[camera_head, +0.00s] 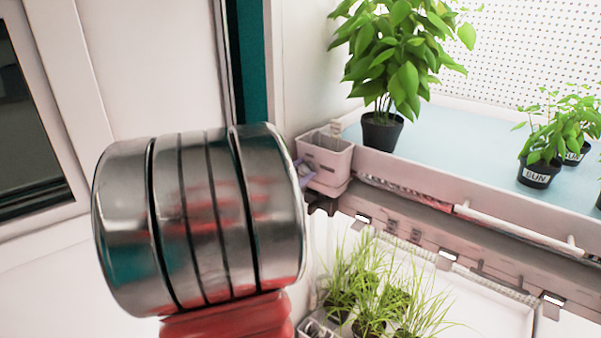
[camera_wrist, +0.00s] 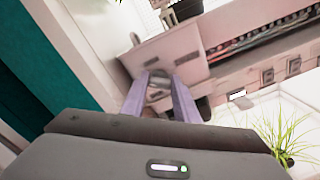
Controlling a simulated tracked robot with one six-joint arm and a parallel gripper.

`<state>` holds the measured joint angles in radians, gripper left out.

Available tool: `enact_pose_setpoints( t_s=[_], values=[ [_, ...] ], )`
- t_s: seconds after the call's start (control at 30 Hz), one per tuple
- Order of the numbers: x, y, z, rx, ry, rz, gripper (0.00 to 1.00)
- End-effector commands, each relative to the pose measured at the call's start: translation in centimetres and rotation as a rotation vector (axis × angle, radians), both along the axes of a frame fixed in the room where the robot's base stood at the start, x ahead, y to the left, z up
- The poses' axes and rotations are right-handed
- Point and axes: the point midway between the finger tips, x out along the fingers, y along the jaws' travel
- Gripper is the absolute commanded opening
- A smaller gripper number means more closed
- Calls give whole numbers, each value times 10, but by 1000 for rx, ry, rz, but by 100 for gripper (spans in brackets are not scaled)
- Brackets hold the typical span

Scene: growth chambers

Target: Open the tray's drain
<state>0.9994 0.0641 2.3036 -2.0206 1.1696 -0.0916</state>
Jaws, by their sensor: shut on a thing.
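The plant tray (camera_head: 475,188) has a pale blue floor and a pale rim, and holds potted plants. A small pale box (camera_head: 326,158) is at its left end. My gripper (camera_wrist: 160,76) shows in the wrist view as two lilac fingers reaching to the pale box below the tray's end. They are shut on a small grey part, which looks like the drain handle (camera_wrist: 158,84). Its lower portion is hidden between the fingers, and I cannot tell how far it is turned. In the head view, my shiny arm link hides most of the gripper.
A leafy plant (camera_head: 390,55) stands near the tray's left end, and smaller labelled pots (camera_head: 538,172) stand to the right. Grassy plants (camera_head: 370,295) are on the level below. A teal strip (camera_head: 251,60) and white wall lie left.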

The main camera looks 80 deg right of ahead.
Motion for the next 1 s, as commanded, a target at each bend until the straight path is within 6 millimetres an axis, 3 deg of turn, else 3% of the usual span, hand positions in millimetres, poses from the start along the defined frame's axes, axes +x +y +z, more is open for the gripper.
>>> enact_pose_setpoints(
  t_s=[1.0],
  values=[
    [-4, 2, -7, -350, -821, -8, 5]
  ],
)
